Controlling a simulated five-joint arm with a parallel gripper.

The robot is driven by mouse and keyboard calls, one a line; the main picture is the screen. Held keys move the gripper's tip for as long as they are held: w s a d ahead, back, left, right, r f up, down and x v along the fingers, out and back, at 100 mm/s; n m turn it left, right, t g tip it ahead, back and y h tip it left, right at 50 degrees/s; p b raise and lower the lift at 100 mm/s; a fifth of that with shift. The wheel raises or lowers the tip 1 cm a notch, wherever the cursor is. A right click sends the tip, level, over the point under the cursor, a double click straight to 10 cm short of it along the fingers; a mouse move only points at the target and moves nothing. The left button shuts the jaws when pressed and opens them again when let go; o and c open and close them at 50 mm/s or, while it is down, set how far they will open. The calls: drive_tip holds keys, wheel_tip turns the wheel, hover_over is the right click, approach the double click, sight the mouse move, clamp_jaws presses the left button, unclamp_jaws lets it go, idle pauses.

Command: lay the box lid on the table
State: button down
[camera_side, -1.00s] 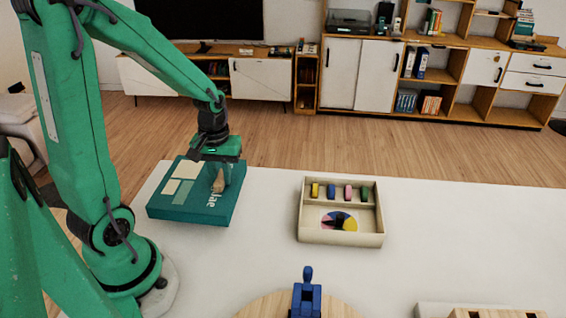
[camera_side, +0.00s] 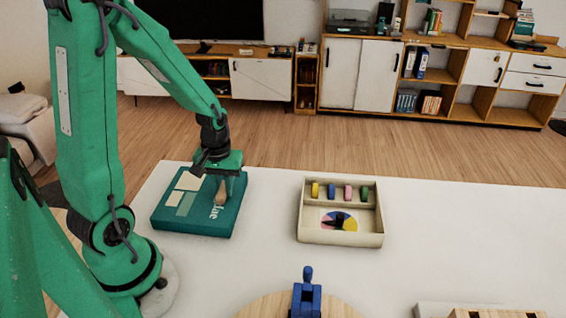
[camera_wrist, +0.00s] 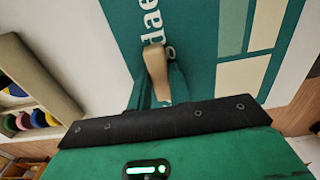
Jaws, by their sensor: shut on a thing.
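The box lid (camera_side: 190,213) is a flat teal slab with pale rectangles, white lettering and a tan wooden handle (camera_side: 221,196). It is at the left of the white table (camera_side: 440,235) in the side view. My gripper (camera_side: 223,188) points down over the lid's right part and is shut on the handle. The wrist view shows the handle (camera_wrist: 157,72) at the jaws and the lid (camera_wrist: 195,35) beyond. The lid looks level and low; I cannot tell whether it touches the table. The open cream box (camera_side: 340,238) stands to its right, uncovered.
The box holds several coloured pieces (camera_side: 347,191) and a colour wheel (camera_side: 347,225). A blue object (camera_side: 306,297) on a round wooden board (camera_side: 262,305) stands at the front. A wooden item (camera_side: 495,313) is at the front right. The table's right side is clear.

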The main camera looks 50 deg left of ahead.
drive_tip(key=shift+f, duration=0.1)
drive_tip(key=c, duration=1.3)
unclamp_jaws()
wheel_tip(320, 180, up, 12)
